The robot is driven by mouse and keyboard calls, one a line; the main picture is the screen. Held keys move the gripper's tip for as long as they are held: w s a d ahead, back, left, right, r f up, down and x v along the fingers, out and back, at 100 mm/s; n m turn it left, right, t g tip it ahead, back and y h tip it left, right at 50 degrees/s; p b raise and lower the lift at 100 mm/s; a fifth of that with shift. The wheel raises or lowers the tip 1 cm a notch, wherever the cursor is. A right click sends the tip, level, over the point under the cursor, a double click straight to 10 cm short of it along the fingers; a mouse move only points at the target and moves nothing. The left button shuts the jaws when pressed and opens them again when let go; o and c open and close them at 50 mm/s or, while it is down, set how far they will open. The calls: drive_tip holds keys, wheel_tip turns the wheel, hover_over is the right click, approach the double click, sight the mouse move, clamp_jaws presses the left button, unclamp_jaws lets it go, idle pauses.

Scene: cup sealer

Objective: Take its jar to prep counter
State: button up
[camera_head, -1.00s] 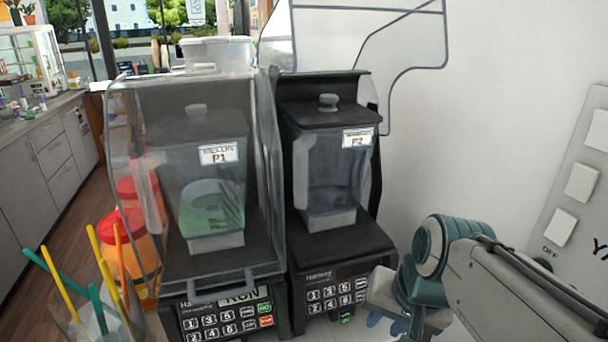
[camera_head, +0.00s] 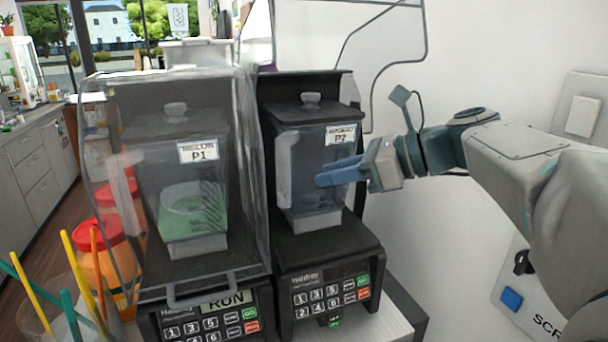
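Two blenders stand side by side, each with a lidded jar. The left jar (camera_head: 192,160), labelled P1, sits inside a closed clear cover (camera_head: 130,95) and holds something green; its base display (camera_head: 228,301) reads RUN. The right jar (camera_head: 310,150), labelled P2, stands upright on the right blender base (camera_head: 325,283) with no cover over its front. My gripper (camera_head: 338,174) reaches in from the right, its blue fingers at the right jar's front right side. Whether they touch the jar, and the gap between them, I cannot tell.
Orange containers with red lids (camera_head: 100,262) stand left of the left blender. A clear cup with coloured straws (camera_head: 55,290) is at the front left. A grey counter (camera_head: 40,165) runs along the far left. A white wall is behind my arm.

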sight(291, 181)
drive_tip(key=p+x, duration=0.1)
drive_tip(key=x, duration=0.9)
drive_tip(key=shift+w+p, duration=0.1)
drive_tip(key=shift+p, duration=0.25)
clamp_jaws()
drive_tip(key=shift+r, duration=0.1)
idle(0.8)
